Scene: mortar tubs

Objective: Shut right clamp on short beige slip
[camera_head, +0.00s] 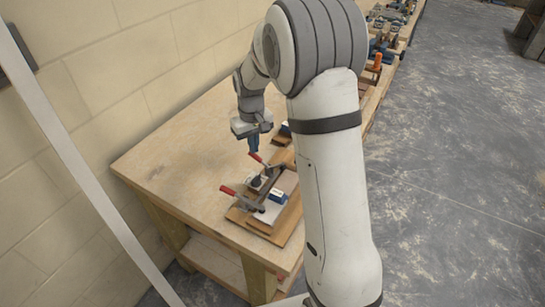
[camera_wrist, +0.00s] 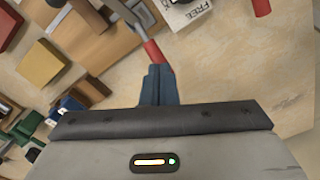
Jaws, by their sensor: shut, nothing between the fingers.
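Two toggle clamps with red handles stand on a wooden fixture board (camera_head: 262,222) on the bench. The right clamp's red handle (camera_head: 256,158) slants up toward my gripper (camera_head: 254,150). The left clamp's red handle (camera_head: 228,190) sticks out to the left. In the wrist view, my gripper's blue fingers (camera_wrist: 158,78) are together and empty, with their tips at the end of one red handle (camera_wrist: 153,52). I cannot tell whether they touch it. The other red handle (camera_wrist: 262,7) is at the top edge. I cannot make out the short beige slip with certainty.
The bench top (camera_head: 175,160) is clear left of the fixture, with a block wall (camera_head: 120,90) behind.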

